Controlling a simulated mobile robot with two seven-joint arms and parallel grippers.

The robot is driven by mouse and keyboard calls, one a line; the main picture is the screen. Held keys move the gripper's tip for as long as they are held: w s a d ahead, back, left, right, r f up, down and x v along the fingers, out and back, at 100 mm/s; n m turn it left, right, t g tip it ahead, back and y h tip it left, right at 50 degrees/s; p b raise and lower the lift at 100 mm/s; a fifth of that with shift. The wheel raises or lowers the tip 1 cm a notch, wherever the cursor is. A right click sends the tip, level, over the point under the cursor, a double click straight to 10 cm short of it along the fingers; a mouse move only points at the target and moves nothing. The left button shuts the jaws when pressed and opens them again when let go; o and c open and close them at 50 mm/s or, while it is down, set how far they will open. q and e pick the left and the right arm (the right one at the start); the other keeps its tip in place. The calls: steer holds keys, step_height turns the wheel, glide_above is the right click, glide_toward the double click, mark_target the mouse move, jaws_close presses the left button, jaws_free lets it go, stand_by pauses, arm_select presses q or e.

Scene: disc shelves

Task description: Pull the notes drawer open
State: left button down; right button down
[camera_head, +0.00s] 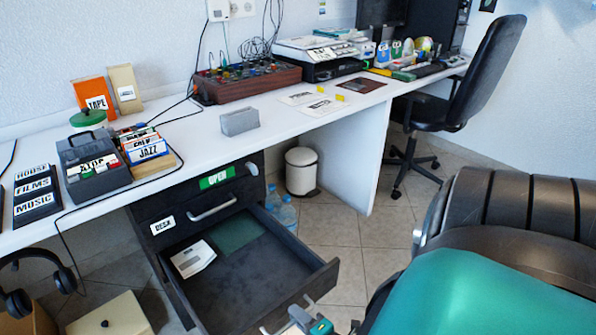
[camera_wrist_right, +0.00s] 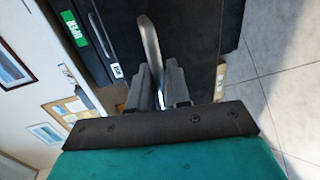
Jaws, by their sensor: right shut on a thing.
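A dark drawer (camera_head: 262,268) in the desk's drawer unit stands pulled out. No notes label can be read on it, as its front faces away from the head camera. Its curved metal handle (camera_wrist_right: 150,50) shows in the right wrist view. My right gripper (camera_wrist_right: 160,88) is shut on this handle, with a dark finger on either side of it. In the head view the right gripper (camera_head: 299,318) shows at the drawer's front, at the bottom edge. My left gripper is in neither view.
Above is a closed drawer with a metal handle (camera_head: 213,208), a green OPEN label (camera_head: 217,178) and a white DESK label (camera_head: 162,225). A white box (camera_head: 193,259) and a green sheet (camera_head: 236,233) lie in the open drawer. Bottles (camera_head: 287,213) and a bin (camera_head: 302,172) stand right.

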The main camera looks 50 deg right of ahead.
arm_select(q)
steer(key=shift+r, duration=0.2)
arm_select(e)
steer(key=shift+s+d, duration=0.1)
steer(key=c, duration=1.3)
jaws_free()
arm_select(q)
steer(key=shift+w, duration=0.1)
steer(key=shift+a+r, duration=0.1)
